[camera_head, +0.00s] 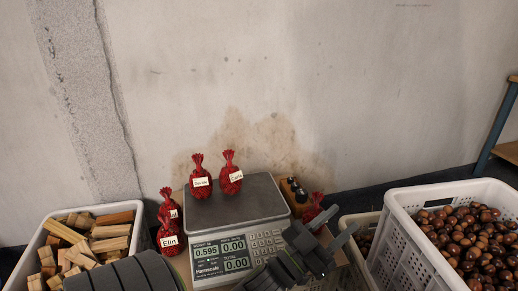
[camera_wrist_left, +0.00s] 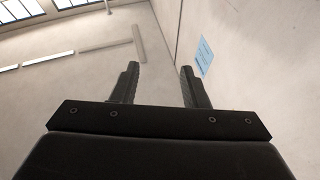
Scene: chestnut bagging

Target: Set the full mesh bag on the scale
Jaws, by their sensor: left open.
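The scale (camera_head: 235,208) stands at the centre in the head view, its display showing 0.595 and two 0.00 readings. Two full red mesh bags with white labels, a left one (camera_head: 201,186) and a right one (camera_head: 231,182), stand upright on the back of its pan. Two more red bags are at the scale's left side, the front one (camera_head: 168,241) labelled "Elin". Another red bag (camera_head: 315,201) is at the right, partly hidden by my gripper. My left gripper (camera_head: 344,221) is open and empty, right of the scale; its spread fingers also show in the left wrist view (camera_wrist_left: 158,85). My right gripper is out of view.
A white crate of wood blocks (camera_head: 143,238) stands at the left. A white crate of chestnuts (camera_head: 418,257) stands at the right, with a smaller pale bin (camera_head: 347,222) beside it. A dark object with round tops (camera_head: 293,193) sits behind my gripper. The wall closes the back.

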